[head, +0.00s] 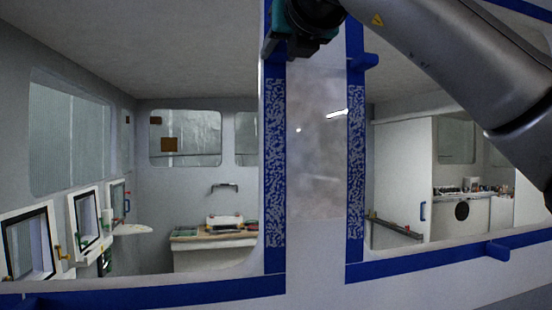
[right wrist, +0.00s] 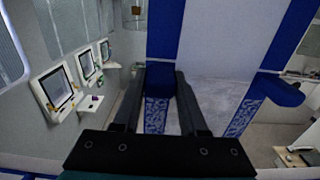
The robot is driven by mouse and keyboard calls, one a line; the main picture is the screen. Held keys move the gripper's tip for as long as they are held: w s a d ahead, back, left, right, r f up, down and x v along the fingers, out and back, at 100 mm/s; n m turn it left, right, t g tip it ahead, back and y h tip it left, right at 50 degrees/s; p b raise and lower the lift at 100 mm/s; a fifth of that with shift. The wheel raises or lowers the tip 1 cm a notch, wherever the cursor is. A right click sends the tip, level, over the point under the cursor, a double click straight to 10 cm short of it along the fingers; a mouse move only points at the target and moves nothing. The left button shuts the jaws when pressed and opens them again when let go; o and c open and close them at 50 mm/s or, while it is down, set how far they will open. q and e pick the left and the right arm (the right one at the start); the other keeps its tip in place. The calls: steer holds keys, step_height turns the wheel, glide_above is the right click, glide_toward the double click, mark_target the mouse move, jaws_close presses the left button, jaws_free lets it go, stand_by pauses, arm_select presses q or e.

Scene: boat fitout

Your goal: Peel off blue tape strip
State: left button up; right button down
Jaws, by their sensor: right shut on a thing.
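A blue tape strip (head: 275,165) runs down the left edge of the white post (head: 315,250) between two window openings. Its lower part is speckled blue and white; its bottom end is plain blue. My right gripper (head: 296,48) is at the upper part of this strip in the head view. In the right wrist view its two dark fingers (right wrist: 162,85) are shut on a blue tab (right wrist: 160,80) of the strip. A second, similar strip (head: 355,165) runs down the post's right edge, with a blue tab (head: 367,61) standing out. My left gripper is not in view.
Blue tape also lines the lower left sill (head: 150,293) and lower right sill (head: 430,262), with a tab (head: 498,250) on the right one. Through the openings are a cabin with framed panels (head: 88,222), a worktable (head: 214,238) and a white cabinet (head: 403,175).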

steer(key=shift+s+d+f+b, duration=0.1)
steer(key=shift+s+b, duration=0.2)
steer(key=shift+b, duration=0.2)
steer(key=shift+s+d, duration=0.2)
steer(key=shift+s, duration=0.4)
steer(key=shift+b+v, duration=1.2)
steer(key=shift+b, duration=0.05)
steer(key=b+v, duration=0.3)
steer(key=v, duration=0.3)
steer(key=shift+s, duration=0.35)
steer(key=shift+d, duration=0.1)
